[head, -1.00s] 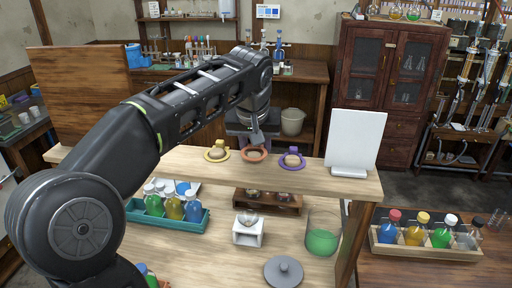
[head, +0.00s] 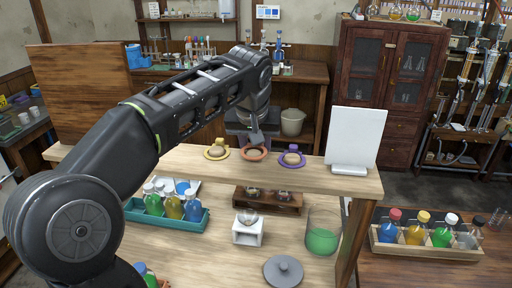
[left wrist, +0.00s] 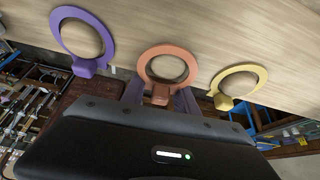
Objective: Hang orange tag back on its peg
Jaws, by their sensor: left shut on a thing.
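The orange tag (head: 255,158) is a ring with a small tab, at the shelf's far edge in the head view, between the yellow tag (head: 215,155) and the purple tag (head: 291,163). My left gripper (head: 256,139) reaches it from behind and is shut on its tab. In the left wrist view, the orange tag (left wrist: 188,67) has its tab between the gripper fingers (left wrist: 160,95), with the purple tag (left wrist: 53,28) left and the yellow tag (left wrist: 262,72) right. I cannot make out the orange tag's peg or whether the ring touches the wood. My right gripper is not in view.
The wooden shelf (head: 230,178) has a white panel on a stand (head: 354,140) at its right. Below are a teal tray (head: 190,241) of bottles, a green-filled beaker (head: 322,236) and a grey lid (head: 283,272). A wooden bottle crate (head: 425,253) stands lower right.

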